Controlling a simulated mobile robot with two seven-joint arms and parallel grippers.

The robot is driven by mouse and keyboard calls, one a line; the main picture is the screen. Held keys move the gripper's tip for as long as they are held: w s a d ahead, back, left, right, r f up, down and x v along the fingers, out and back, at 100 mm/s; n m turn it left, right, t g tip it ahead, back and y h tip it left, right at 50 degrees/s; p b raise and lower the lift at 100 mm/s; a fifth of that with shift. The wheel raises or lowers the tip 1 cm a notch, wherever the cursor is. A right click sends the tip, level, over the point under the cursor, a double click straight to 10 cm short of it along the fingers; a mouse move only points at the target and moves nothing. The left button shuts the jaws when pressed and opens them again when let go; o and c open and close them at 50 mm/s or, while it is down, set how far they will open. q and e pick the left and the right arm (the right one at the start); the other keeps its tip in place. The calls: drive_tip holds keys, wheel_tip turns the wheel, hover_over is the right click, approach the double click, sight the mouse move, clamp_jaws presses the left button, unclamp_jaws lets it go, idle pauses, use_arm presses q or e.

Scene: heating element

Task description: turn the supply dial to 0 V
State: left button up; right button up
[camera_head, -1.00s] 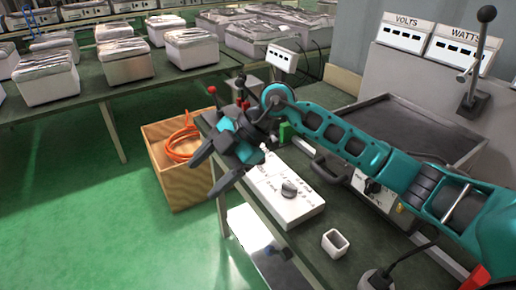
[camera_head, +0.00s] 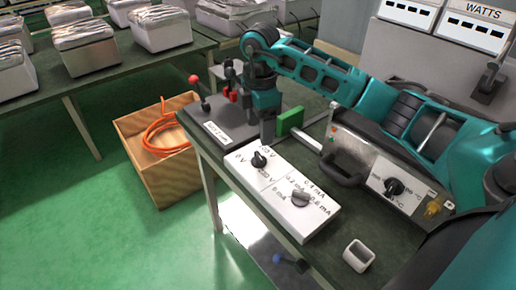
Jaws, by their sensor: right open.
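A white box (camera_head: 283,190) on the bench carries two dials. The black dial (camera_head: 260,159) sits among volt labels, with "0 V" on its left side; its exact pointer setting is too small to tell. The grey dial (camera_head: 301,197) sits among mA labels. My right gripper (camera_head: 266,132) is open, points down, and hangs just behind the black dial, apart from it as far as I can see. My left gripper is not in view.
A grey box with red and black terminals (camera_head: 215,127) stands behind the white box. A green block (camera_head: 290,122) and a metal case with a °C dial (camera_head: 394,186) are to the right. A small white cup (camera_head: 358,255) stands in front. A wooden crate (camera_head: 160,165) holds orange hose.

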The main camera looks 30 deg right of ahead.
sight(259, 155)
wheel_tip(259, 155, down, 9)
drive_tip(key=shift+r, duration=0.2)
drive_tip(key=shift+w, duration=0.1)
drive_tip(key=c, duration=1.1)
